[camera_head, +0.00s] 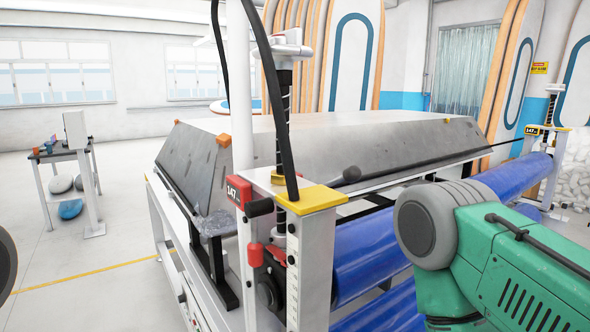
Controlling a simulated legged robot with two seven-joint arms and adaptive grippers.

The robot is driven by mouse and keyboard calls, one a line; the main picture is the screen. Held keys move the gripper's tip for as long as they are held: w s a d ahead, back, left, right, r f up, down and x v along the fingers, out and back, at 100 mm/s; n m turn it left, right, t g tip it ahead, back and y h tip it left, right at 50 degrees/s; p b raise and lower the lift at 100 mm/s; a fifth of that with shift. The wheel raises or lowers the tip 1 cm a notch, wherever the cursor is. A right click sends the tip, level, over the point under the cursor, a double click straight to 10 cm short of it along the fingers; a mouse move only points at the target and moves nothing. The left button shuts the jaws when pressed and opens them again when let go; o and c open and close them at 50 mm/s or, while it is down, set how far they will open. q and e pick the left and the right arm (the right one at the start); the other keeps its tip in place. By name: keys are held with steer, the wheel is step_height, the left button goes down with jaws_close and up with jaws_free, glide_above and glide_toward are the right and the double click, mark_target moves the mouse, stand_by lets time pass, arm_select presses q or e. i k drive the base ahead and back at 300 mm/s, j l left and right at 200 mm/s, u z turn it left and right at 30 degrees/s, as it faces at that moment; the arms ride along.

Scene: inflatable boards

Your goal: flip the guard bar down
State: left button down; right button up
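A long thin black bar (430,163), which looks like the guard bar, runs along the near side of the machine above the blue rollers. A dark rounded knob (346,175) is at its near end, beside the yellow-topped post (312,200). Its far end reaches the post at the far right. I cannot tell for certain whether it is raised or lowered. My green and grey right arm fills the lower right and hides part of the rollers. Neither of my grippers is in view.
The machine's sloped grey metal body (370,145) fills the middle. Blue rollers (365,250) lie along its near side. A white column and black cable stand in front. A small table (60,155) is at left, with clear floor between. Tall boards (350,60) stand behind.

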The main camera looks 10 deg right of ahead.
mark_target(352, 175)
steer(key=i+l+u, duration=0.1)
steer(key=l+u, duration=0.25)
steer(key=l, duration=1.1)
steer(key=k+l+u, duration=0.1)
steer(key=l+u, duration=0.3)
steer(key=l, duration=1)
steer(key=l+z, duration=0.1)
steer(key=l, duration=0.55)
steer(key=i+l+z, duration=0.1)
steer(key=l, duration=0.55)
steer(key=l+z, duration=0.3)
steer(key=i+l+z, duration=0.1)
steer(key=z, duration=0.2)
steer(key=k+j+z, duration=0.1)
steer(key=k+z, duration=0.15)
steer(key=z, duration=0.15)
steer(key=j+u, duration=0.1)
steer(key=i+l+u, duration=0.3)
steer(key=j, duration=0.1)
